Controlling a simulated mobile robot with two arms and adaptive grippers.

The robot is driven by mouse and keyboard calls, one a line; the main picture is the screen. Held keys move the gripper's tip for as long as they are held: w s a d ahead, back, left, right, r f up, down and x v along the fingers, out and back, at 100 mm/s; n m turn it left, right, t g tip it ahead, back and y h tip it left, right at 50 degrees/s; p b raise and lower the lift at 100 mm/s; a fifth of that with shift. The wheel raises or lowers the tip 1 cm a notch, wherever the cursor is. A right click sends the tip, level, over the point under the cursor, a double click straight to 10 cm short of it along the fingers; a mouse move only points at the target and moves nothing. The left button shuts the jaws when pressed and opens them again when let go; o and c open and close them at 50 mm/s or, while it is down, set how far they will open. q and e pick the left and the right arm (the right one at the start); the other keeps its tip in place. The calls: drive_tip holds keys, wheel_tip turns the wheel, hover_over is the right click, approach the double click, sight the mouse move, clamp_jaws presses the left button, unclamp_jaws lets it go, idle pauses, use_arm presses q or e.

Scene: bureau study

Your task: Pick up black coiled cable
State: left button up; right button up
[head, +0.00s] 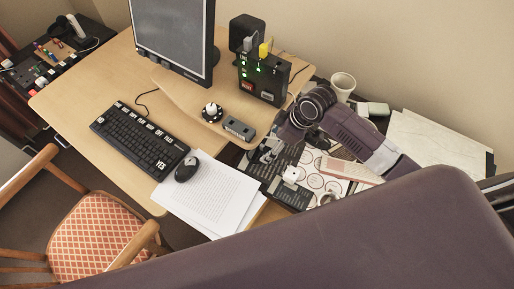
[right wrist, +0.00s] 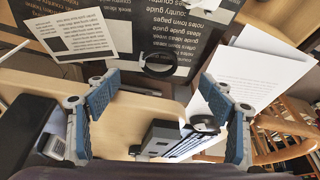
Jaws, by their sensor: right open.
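I cannot single out the black coiled cable with certainty. In the right wrist view a dark ring-shaped thing (right wrist: 158,64) lies on a black surface with white print, beyond the space between my fingers; it may be a coil. My right gripper (head: 270,152) is over the cluttered side surface right of the desk in the head view. Its two blue-padded fingers (right wrist: 165,120) stand wide apart in the right wrist view, with nothing held between them. My right arm hides part of the side surface. My left gripper is not in view.
The desk (head: 105,75) holds a monitor (head: 175,35), a keyboard (head: 140,140), a mouse (head: 187,168) and papers (head: 215,197). A black box with green lights (head: 262,78) and a white cup (head: 343,84) stand near my right arm. A chair (head: 100,235) is at lower left.

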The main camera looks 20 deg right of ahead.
sight(260, 154)
drive_tip(key=x, duration=0.2)
drive_tip(key=shift+a+f, duration=0.15)
drive_tip(key=shift+f, duration=0.05)
drive_tip(key=shift+w+f, duration=0.15)
drive_tip(key=shift+f, duration=0.2)
drive_tip(key=shift+w+a+f, duration=0.15)
drive_tip(key=shift+w+f, duration=0.05)
drive_tip(key=shift+f, duration=0.35)
drive_tip(key=x, duration=0.5)
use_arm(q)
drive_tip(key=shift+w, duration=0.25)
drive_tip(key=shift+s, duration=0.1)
use_arm(e)
drive_tip(key=shift+c, duration=1)
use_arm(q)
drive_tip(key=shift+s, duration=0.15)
use_arm(e)
drive_tip(key=c, duration=1)
